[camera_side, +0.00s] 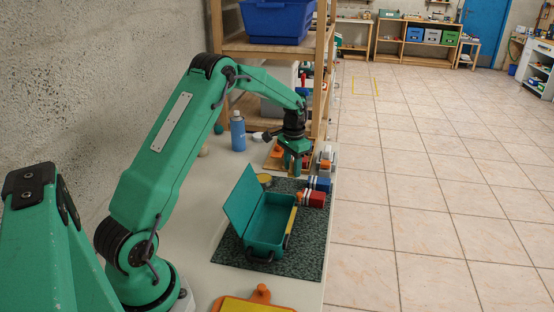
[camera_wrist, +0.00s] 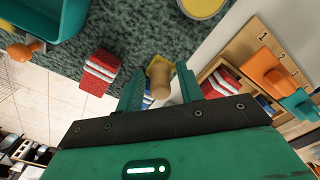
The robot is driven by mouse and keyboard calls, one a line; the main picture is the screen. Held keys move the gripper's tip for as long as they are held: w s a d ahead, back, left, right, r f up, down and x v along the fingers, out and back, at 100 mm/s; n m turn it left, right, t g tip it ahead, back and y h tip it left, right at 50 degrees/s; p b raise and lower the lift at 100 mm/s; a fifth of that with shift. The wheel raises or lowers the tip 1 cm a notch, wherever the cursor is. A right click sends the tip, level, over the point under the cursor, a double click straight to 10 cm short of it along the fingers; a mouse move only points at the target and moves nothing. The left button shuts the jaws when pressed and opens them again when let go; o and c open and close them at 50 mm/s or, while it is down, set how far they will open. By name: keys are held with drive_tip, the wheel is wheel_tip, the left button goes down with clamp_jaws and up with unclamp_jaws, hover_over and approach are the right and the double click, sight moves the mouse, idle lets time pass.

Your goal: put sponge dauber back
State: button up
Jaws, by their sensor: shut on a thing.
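In the wrist view, the sponge dauber (camera_wrist: 160,80) shows as a short tan handle with a yellow part behind it, between my two green fingers. My gripper (camera_wrist: 159,90) is shut on it. In the side view, my gripper (camera_side: 297,168) points down at the far end of the table, beyond the dark mat, and the dauber cannot be made out there. A wooden board (camera_wrist: 257,32) with numbered places stands at the right of the wrist view.
An open teal case (camera_side: 265,222) stands on the dark mat (camera_side: 305,250). Red-and-white blocks (camera_side: 312,199) lie beside it. A yellow round dish (camera_wrist: 203,6) is at the mat's edge. A blue bottle (camera_side: 237,131) stands near the shelf. The table's right edge drops to the floor.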

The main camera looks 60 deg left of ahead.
sight(292, 175)
drive_tip(key=shift+f, duration=2)
drive_tip(key=shift+f, duration=0.1)
drive_tip(key=o, duration=1)
wheel_tip(292, 175, up, 12)
